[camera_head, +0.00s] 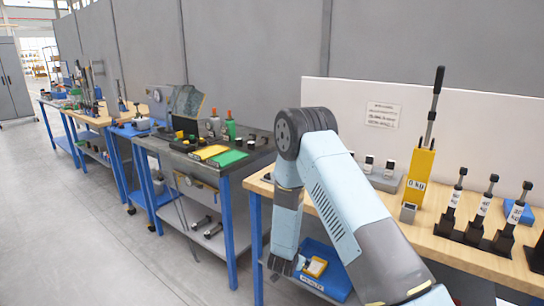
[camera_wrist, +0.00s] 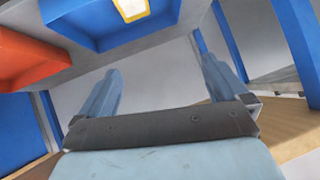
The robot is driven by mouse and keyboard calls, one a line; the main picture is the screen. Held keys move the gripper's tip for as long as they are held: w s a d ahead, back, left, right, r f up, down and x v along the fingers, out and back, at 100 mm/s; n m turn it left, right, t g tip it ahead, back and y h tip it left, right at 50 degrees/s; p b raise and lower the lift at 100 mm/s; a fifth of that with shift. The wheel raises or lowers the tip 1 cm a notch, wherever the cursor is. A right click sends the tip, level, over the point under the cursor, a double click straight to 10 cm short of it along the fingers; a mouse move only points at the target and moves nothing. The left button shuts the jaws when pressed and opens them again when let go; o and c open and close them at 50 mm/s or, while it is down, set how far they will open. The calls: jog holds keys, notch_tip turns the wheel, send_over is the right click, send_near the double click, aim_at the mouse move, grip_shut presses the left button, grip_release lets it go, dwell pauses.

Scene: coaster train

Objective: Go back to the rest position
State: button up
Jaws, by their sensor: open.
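My gripper (camera_head: 282,266) hangs low in front of the workbench, at the end of my bent light-blue arm, in the head view. In the wrist view its two fingers (camera_wrist: 162,72) are spread apart with nothing between them. A blue tray (camera_head: 335,285) with a yellow-framed item (camera_head: 316,267) in it lies on the lower level of the bench, just right of my gripper. The tray (camera_wrist: 75,38) and the yellow-framed item (camera_wrist: 130,8) also show at the top of the wrist view, apart from the fingers.
An orange-red tray (camera_wrist: 28,58) lies beside the blue one. The wooden benchtop (camera_head: 450,245) carries a yellow block with a lever (camera_head: 419,178) and several dark-handled tools. Another blue-legged bench (camera_head: 232,215) stands left. Grey floor (camera_head: 70,225) is clear at far left.

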notch_tip(320, 180, up, 28)
jog(key=s+r+n+g+y, duration=0.1)
jog(key=s+n+y, duration=0.15)
jog(key=y, duration=0.25)
jog(key=s+d+r+n+g+y, duration=0.15)
jog(key=s+d+r, duration=0.25)
jog(key=s+r, duration=0.45)
jog(key=s+d+r+n+h, duration=0.15)
jog(key=s+d+r, duration=0.25)
jog(key=s+r, duration=0.45)
jog(key=s+d+r+n, duration=0.1)
jog(key=s+d, duration=0.2)
jog(key=s, duration=0.6)
jog(key=s+d+r+n+g, duration=0.1)
jog(key=s+d+r, duration=0.1)
jog(key=s, duration=0.7)
jog(key=shift+d+h, duration=0.4)
jog(key=shift+s+r+g, duration=0.1)
jog(key=shift+g, duration=0.15)
